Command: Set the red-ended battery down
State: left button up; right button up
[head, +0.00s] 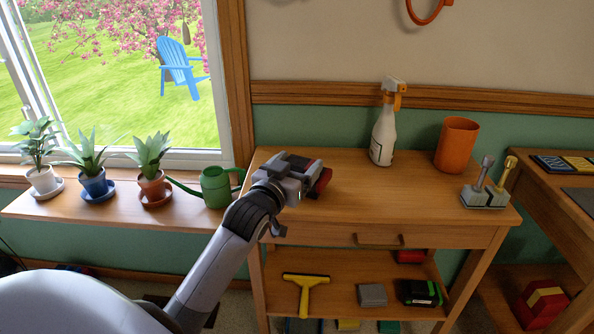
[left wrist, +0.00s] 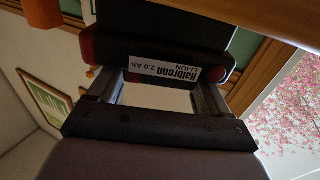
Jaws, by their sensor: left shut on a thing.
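My left gripper (head: 306,178) is shut on the red-ended battery (head: 323,179), over the left part of the wooden cart's top (head: 350,215). In the head view the gripper hides most of the battery, and only its dark body and red end show. I cannot tell whether the battery touches the top. In the left wrist view the battery (left wrist: 150,48) lies across between the fingers (left wrist: 158,92), dark with red ends and a white label reading Kalbrenn 2.0 Ah Li-Ion. My right gripper is not in view.
A spray bottle (head: 383,135), an orange cup (head: 457,145) and a grey stand with two levers (head: 486,197) occupy the top's back and right. A green watering can (head: 215,188) is close on the left. The lower shelf holds a yellow squeegee (head: 305,290) and boxes. The top's middle is clear.

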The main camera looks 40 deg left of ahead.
pick_arm(q)
jog(key=o, duration=1)
jog(key=shift+f, duration=0.25)
jog(key=o, duration=0.3)
jog(key=shift+o, duration=0.2)
jog(key=shift+r, duration=0.2)
jog(key=s+d+p, duration=0.1)
jog(key=s+d, duration=0.1)
jog(key=s, duration=0.8)
jog(key=s+d+f+m+g+h, duration=0.1)
jog(key=s+d+f+g+h, duration=0.15)
jog(key=s+d+f, duration=0.4)
jog(key=s+d+f+m+g+h, duration=0.1)
jog(key=s+d+f+m+g, duration=0.2)
jog(key=f, duration=0.7)
jog(key=s+d+f+g+h, duration=0.2)
jog(key=s+d+f, duration=0.35)
jog(key=f, duration=0.35)
notch_tip(320, 180, up, 16)
jog(key=s+a+p, duration=0.1)
jog(key=a+p, duration=0.1)
jog(key=p, duration=1.6)
jog(key=shift+a+f, duration=0.15)
jog(key=shift+f, duration=0.05)
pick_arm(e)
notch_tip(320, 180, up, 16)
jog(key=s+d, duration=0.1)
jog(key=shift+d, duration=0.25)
